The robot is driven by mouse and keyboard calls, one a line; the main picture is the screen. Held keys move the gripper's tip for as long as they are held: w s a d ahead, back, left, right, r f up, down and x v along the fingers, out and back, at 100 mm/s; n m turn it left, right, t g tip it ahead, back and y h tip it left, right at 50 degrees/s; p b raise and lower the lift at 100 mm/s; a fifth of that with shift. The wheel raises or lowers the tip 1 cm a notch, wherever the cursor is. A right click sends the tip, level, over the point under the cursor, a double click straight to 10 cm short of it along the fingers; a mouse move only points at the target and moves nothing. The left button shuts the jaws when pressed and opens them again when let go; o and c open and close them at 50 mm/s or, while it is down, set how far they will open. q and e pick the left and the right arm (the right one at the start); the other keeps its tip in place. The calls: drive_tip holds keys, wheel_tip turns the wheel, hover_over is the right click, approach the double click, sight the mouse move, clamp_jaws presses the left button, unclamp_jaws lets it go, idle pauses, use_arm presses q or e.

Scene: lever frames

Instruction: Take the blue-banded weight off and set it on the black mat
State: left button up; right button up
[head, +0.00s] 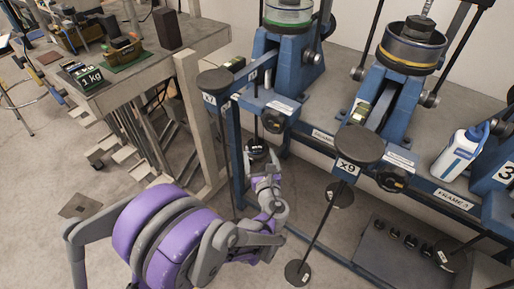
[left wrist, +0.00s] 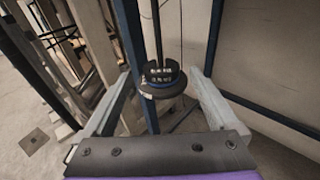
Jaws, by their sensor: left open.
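In the left wrist view a dark round weight (left wrist: 161,76) with pale lettering and a blue edge low on it hangs on a thin upright rod. In the head view the dark weight (head: 257,147) shows beside the left blue frame, partly covered by my gripper. My left gripper (head: 262,166) is open, and in the left wrist view its fingers (left wrist: 160,88) stand on either side of the weight; I cannot tell whether they touch it. A dark mat (head: 385,262) lies on the floor at lower right. My right gripper is not in view.
Blue frames carry levers with round dark plates marked X7 (head: 214,80) and X9 (head: 359,145). A rod with discs (head: 298,272) hangs below X9. A white bottle (head: 460,153) stands at right. Several small weights stand on the mat. A workbench (head: 165,62) is at upper left.

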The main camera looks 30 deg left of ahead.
sight(257, 151)
use_arm(q)
drive_tip(key=w+a+f+b, duration=0.1)
drive_tip(key=w, duration=0.1)
drive_tip(key=w+a+f, duration=0.2)
drive_tip(key=shift+w+a+b, duration=0.1)
drive_tip(key=shift+a+b, duration=0.2)
drive_tip(key=shift+b, duration=0.1)
drive_tip(key=shift+x, duration=1.05)
drive_tip(key=shift+c, duration=0.3)
drive_tip(key=c, duration=1.4)
drive_tip(key=shift+r, duration=0.45)
drive_tip(key=shift+d, duration=0.1)
drive_tip(key=shift+f+v, duration=0.2)
drive_tip(key=shift+v, duration=1.4)
drive_tip(key=shift+f+v, duration=0.25)
drive_tip(key=shift+v, duration=1.35)
